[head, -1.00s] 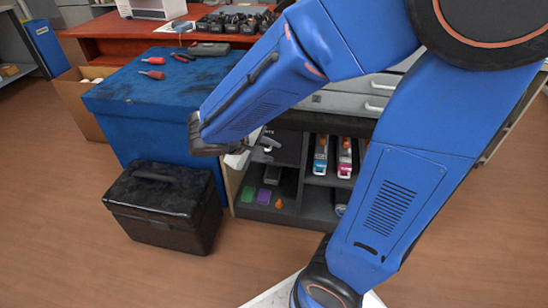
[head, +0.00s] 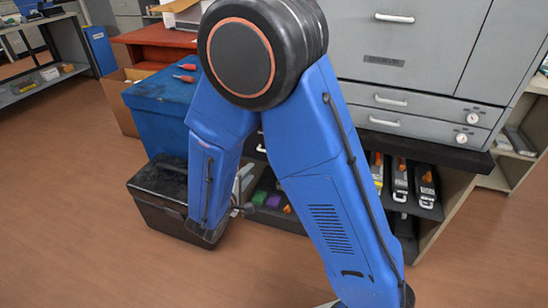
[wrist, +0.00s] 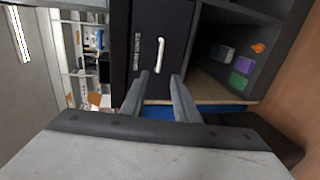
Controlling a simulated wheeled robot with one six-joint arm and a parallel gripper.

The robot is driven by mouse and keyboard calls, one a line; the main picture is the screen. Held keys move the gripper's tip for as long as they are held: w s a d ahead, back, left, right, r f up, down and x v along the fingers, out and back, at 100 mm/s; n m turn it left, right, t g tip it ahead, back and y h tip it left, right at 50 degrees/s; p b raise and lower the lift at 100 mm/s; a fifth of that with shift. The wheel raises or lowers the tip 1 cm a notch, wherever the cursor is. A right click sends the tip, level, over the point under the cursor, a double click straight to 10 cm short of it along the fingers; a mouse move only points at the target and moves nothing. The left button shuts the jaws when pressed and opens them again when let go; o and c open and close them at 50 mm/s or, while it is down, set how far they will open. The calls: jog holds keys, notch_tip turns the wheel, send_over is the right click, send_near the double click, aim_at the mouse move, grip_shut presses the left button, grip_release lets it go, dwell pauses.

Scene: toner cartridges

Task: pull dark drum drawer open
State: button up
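The dark drum drawer (wrist: 150,25) is in the upper middle of the wrist view, with a pale bar handle (wrist: 160,54) and a small white label beside it. My gripper (wrist: 160,82) points at the drawer front. Its two fingers are apart with nothing between them, and their tips appear just short of the handle in the picture, not around it. I cannot tell the exact gap in depth. In the head view my arm hides most of the drawer and the gripper.
An open compartment beside the drawer holds a purple box (wrist: 244,65), a green box (wrist: 238,80) and an orange item (wrist: 258,48). A black case (head: 160,196) stands on the floor by the blue chest (head: 160,112). Cartridges (head: 400,180) sit on the right shelf.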

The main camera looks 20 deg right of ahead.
send_near(266, 154)
jog(key=w+d, duration=0.1)
jog(key=d+r, duration=0.1)
jog(key=d, duration=0.1)
jog(key=w+d+r, duration=0.1)
jog(key=shift+w+d+r, duration=0.15)
jog(key=shift+w+d, duration=0.15)
jog(key=shift+w, duration=0.05)
dwell(0.3)
grip_shut()
